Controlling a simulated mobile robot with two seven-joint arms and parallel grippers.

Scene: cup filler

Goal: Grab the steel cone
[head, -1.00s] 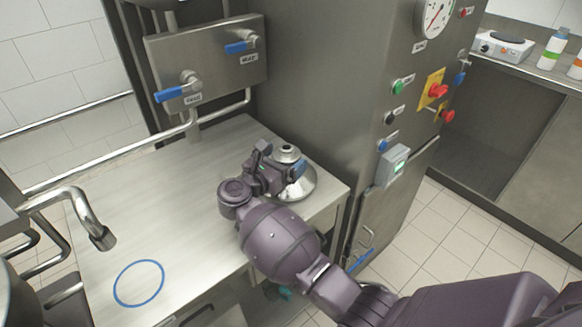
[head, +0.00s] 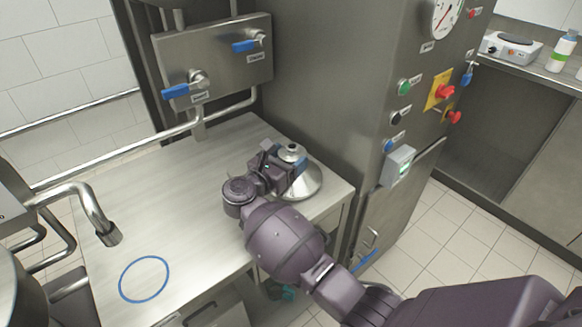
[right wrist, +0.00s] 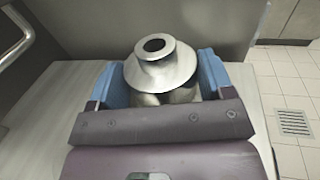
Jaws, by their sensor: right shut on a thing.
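The steel cone (head: 312,183) stands upright at the right end of the steel table (head: 180,200), close to the tall cabinet. It has a wide flared base and a narrow neck with a round opening. My right gripper (head: 287,168) is at the cone's neck, shut on it. In the right wrist view the cone (right wrist: 160,68) sits between the two blue finger pads of the gripper (right wrist: 162,88). Its lower part is hidden there by the gripper body. My left gripper is not in view.
A blue ring (head: 144,279) is marked on the table's front left. A curved tap (head: 98,215) stands at the left. A valve panel (head: 215,62) with blue levers is behind. The steel cabinet (head: 330,80) with buttons rises right behind the cone. The table's middle is clear.

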